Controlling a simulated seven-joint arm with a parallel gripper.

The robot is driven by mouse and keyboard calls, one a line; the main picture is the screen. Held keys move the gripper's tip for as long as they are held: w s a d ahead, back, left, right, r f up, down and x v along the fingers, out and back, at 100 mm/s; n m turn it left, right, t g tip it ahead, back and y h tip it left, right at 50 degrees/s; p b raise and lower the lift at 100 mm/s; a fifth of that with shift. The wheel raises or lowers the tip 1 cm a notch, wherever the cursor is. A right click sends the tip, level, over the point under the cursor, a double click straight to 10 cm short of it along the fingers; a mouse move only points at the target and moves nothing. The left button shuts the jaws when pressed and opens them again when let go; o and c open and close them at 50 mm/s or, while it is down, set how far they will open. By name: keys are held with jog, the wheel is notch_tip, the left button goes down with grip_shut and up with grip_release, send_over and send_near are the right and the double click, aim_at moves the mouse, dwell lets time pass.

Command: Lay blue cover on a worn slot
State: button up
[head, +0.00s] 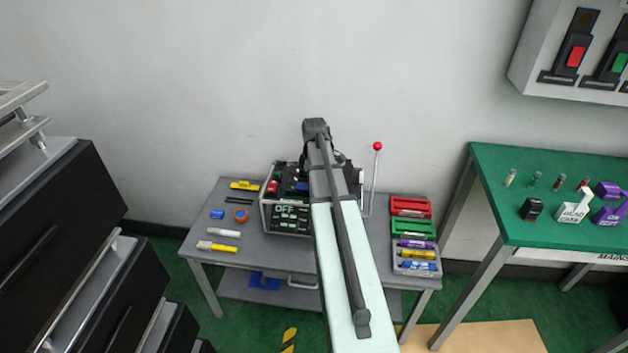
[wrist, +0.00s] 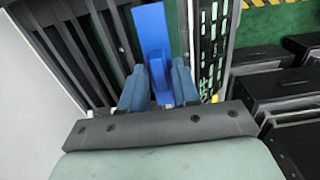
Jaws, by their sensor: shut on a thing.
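My gripper (wrist: 158,80) is shut on a long flat blue cover (wrist: 150,28), which points away between its two blue-grey fingers. Dark slots with ribs between them (wrist: 80,45) lie left of the cover in the wrist view; I cannot tell which is worn. A dark panel with green lettering (wrist: 208,45) is just right of the cover. In the head view the metal-framed device (head: 287,219) with an OFF display stands on the grey table, and my arm hides part of it and the gripper. Whether the cover touches a slot cannot be told.
A lever with a red knob (head: 377,147) rises right of the device. Red and green trays (head: 410,207) and a tray of markers (head: 416,268) are at the grey table's right. Small tools and a tape roll (head: 240,216) lie at its left. A green table (head: 500,165) stands further right.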

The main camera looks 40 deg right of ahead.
jog(key=shift+f, duration=0.45)
jog(key=o, duration=1.1)
notch_tip(320, 180, up, 14)
jog(key=shift+f, duration=0.1)
dwell(0.6)
